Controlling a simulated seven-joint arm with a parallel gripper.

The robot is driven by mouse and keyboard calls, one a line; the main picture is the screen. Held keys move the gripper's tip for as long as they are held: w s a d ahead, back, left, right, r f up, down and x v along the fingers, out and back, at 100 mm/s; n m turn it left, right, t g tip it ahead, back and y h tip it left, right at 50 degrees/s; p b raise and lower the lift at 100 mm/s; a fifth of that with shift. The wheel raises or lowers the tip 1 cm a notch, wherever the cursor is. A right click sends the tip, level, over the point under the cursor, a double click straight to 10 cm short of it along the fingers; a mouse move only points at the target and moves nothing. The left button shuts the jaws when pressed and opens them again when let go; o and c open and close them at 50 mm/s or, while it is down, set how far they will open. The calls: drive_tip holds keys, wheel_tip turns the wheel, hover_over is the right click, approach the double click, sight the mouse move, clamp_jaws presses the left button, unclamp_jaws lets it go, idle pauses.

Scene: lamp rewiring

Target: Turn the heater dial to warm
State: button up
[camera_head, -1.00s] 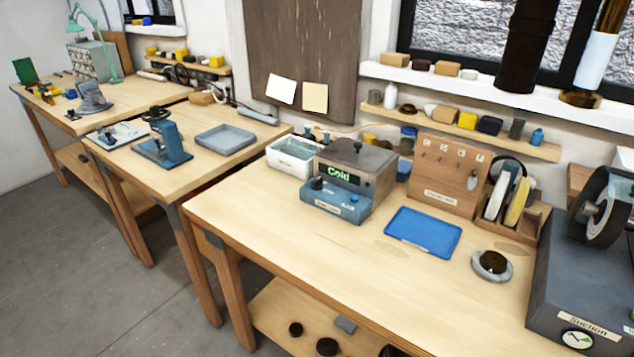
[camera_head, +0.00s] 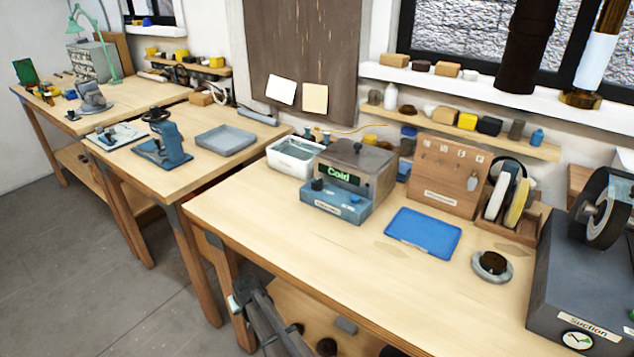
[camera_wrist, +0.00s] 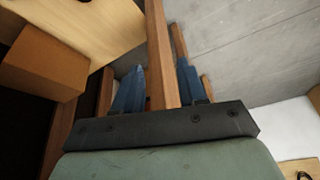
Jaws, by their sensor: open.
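The heater (camera_head: 375,172) is a grey-brown box with a knob on its lid and a blue front base (camera_head: 335,203). It stands at the back left of the near workbench. Its green display (camera_head: 338,173) reads "Cold". A small dark dial (camera_head: 317,184) sits on the left of the blue base; its pointer is too small to read. My gripper shows at the lower edge of the head view (camera_head: 240,297), in front of the bench and below its top, well away from the heater. In the wrist view my gripper (camera_wrist: 160,85) has its blue fingers apart, with wooden bench parts beyond.
A white bin (camera_head: 292,160) stands left of the heater. A blue tray (camera_head: 423,233) lies to its right, with a labelled wooden rack (camera_head: 447,175) behind. A round dark knob (camera_head: 492,264) and the suction unit (camera_head: 575,285) stand further right. The front of the bench top (camera_head: 300,250) is clear.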

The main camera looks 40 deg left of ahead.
drive_tip(key=s+a+r+n+g, duration=0.2)
drive_tip(key=s+a+r+n, duration=0.25)
drive_tip(key=s+r, duration=0.4)
drive_tip(key=s+a+r+n+g+h, duration=0.1)
drive_tip(key=s+r+n+g+h, duration=0.2)
drive_tip(key=r, duration=0.9)
drive_tip(key=s+r+n+g, duration=0.1)
drive_tip(key=s+r+n, duration=0.25)
drive_tip(key=r, duration=0.75)
wheel_tip(320, 180, up, 20)
drive_tip(key=n+t+h, duration=0.1)
drive_tip(key=n+t, duration=0.4)
drive_tip(key=n, duration=0.6)
hover_over(317, 180)
wheel_tip(317, 180, down, 13)
drive_tip(key=shift+f, duration=0.1)
drive_tip(key=shift+c, duration=0.4)
